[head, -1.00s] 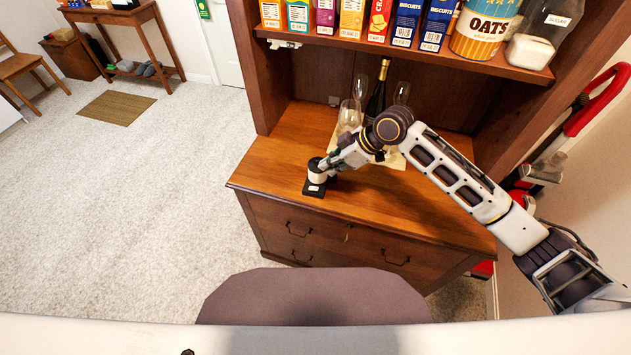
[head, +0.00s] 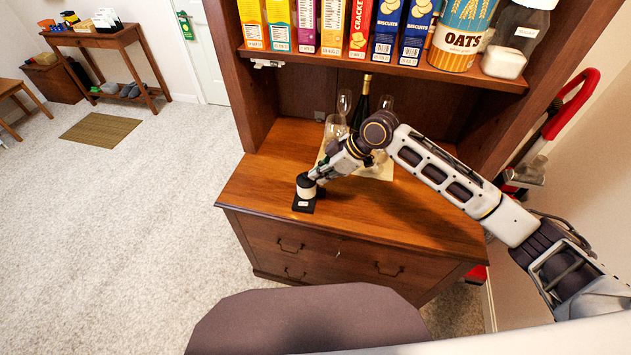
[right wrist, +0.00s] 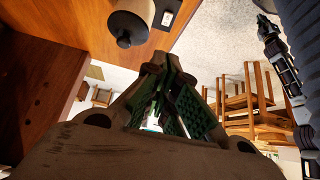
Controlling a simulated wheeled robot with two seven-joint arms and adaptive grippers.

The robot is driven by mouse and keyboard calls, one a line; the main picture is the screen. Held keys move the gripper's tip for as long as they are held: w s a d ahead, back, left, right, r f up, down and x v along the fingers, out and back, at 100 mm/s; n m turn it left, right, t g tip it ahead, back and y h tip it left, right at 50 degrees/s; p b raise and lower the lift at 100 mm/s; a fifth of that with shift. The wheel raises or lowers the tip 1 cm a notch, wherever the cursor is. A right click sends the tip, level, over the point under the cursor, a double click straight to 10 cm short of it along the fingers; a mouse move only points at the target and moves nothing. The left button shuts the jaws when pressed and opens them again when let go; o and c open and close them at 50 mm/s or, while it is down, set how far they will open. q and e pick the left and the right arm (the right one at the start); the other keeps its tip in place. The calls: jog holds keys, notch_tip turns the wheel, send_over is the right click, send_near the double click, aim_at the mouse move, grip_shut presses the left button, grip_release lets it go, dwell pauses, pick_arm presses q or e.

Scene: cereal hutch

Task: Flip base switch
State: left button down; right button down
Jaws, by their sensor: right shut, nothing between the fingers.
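A small device stands upright on the wooden counter near its left end. My right gripper (head: 316,176) is beside the device's upper right; contact cannot be told. In the right wrist view its fingers (right wrist: 157,75) are shut and empty, with the device beyond them.
A wine bottle (head: 360,105) and glasses (head: 335,128) stand behind my right forearm on a pale mat (head: 378,171). A shelf above holds boxes, an oats tin (head: 462,38) and a sugar jar (head: 510,45). The counter's front right part is clear.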

send_over(304, 204)
notch_tip(304, 204, down, 8)
jog(key=shift+w+a+r, duration=0.1)
jog(key=shift+a+r, duration=0.05)
jog(key=shift+r, duration=0.05)
jog(key=f, duration=0.2)
jog(key=shift+d+f, duration=0.2)
jog(key=shift+f, duration=0.2)
pick_arm(q)
jog(key=shift+s+d+r, duration=0.15)
jog(key=shift+d+r, duration=0.1)
jog(key=shift+d, duration=0.1)
pick_arm(e)
jog(key=shift+d+f, duration=0.1)
jog(key=shift+f, duration=0.5)
